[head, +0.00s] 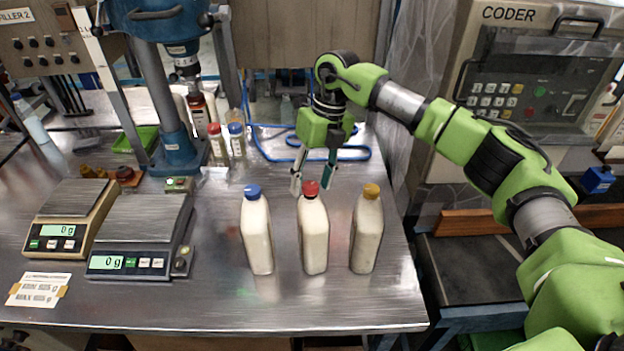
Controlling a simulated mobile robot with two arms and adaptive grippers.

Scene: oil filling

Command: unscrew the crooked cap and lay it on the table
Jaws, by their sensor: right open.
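Three white bottles stand upright in a row on the metal table (330,310). The left bottle (257,235) has a blue cap (252,191), the middle bottle (314,238) a red cap (311,188), the right bottle (366,235) a yellow cap (371,190). The red cap looks slightly tilted, though it is too small to be sure. My right gripper (314,188) points down with its fingers apart, one on each side of the red cap. I cannot tell whether a finger touches it. My left gripper is not in view.
Two scales (137,262) and (64,240) with displays stand on the left of the table. A blue drill-like stand (178,150) and small bottles (237,140) are behind. A blue cable (300,157) lies at the back.

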